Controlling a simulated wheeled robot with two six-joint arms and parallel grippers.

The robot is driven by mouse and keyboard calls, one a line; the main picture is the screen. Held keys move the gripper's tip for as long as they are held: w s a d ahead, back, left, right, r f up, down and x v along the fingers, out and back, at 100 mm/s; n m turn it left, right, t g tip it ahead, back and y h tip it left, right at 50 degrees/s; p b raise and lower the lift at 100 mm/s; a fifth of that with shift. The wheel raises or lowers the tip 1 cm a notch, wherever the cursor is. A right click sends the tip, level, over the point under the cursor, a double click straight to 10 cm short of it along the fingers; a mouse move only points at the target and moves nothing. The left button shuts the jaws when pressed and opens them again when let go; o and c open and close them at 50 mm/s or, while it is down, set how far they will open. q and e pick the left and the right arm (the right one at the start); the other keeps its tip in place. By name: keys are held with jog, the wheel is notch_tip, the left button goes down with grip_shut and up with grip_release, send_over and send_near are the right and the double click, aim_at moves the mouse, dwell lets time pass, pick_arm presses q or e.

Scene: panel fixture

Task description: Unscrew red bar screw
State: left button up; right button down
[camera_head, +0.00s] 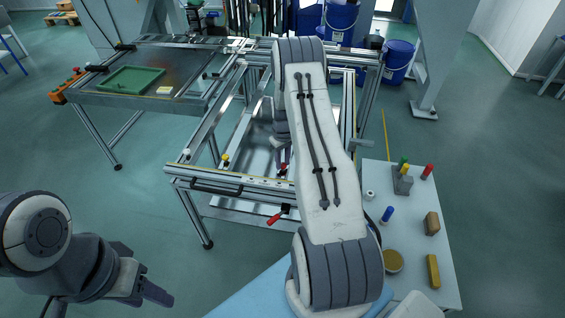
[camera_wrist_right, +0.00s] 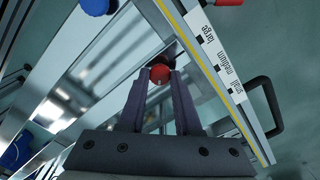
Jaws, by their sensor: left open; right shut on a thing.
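In the right wrist view, the round red end of the red bar screw (camera_wrist_right: 160,75) sits between the fingertips of my right gripper (camera_wrist_right: 159,84), which is shut on it. It is just inside the metal rail carrying the small, medium and large labels. In the head view, my right arm covers most of this spot; a small bit of dark red (camera_head: 284,166) shows at the arm's left edge. My left gripper (camera_head: 152,292) is at the lower left, away from the fixture, open and seemingly empty.
A red handle (camera_head: 277,217) sticks out at the fixture's front rail. A black handle (camera_wrist_right: 265,103) is on the same rail. A yellow knob (camera_head: 225,159) and a blue knob (camera_wrist_right: 97,5) are nearby. A side table (camera_head: 400,275) holds coloured pieces. A green tray (camera_head: 131,79) lies at back left.

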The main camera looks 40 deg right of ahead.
aim_at(283, 165)
jog(key=n, duration=0.5)
jog(key=shift+s+a+n+b, duration=0.1)
jog(key=shift+n+b, duration=0.2)
jog(key=n, duration=0.5)
jog(key=shift+n, duration=0.7)
jog(key=c, duration=0.6)
grip_release()
notch_tip(283, 165, up, 10)
jog(key=shift+r+b, duration=0.25)
jog(key=shift+b, duration=0.2)
